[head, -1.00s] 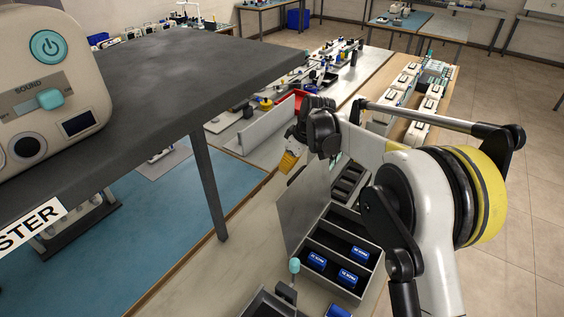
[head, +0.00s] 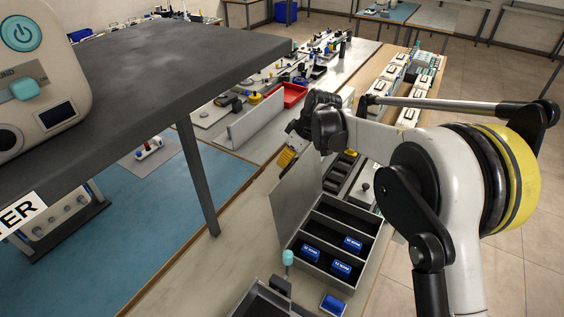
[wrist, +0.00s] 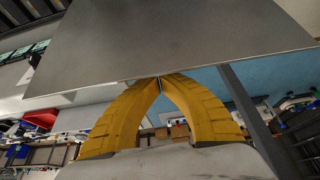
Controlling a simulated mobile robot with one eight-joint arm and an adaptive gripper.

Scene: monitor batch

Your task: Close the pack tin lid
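The pack tin (head: 330,282) is a grey open box with dividers, holding several blue packs (head: 341,267), in the lower middle of the head view. Its flat grey lid (head: 299,202) stands steeply raised along the tin's left side. The lid also spans the top of the wrist view (wrist: 170,45). My gripper's yellow fingers (head: 287,157) are by the lid's upper edge, partly hidden in the head view. In the wrist view the fingertips (wrist: 160,80) meet, close to the lid's edge, with nothing seen between them. I cannot tell whether they touch the lid.
A dark raised shelf (head: 150,75) with a post (head: 198,178) stands to the left. A teal-topped knob (head: 288,258) and a loose blue pack (head: 333,304) are near the tin's front. A red tray (head: 290,94) and an upright grey panel (head: 252,113) lie beyond the gripper.

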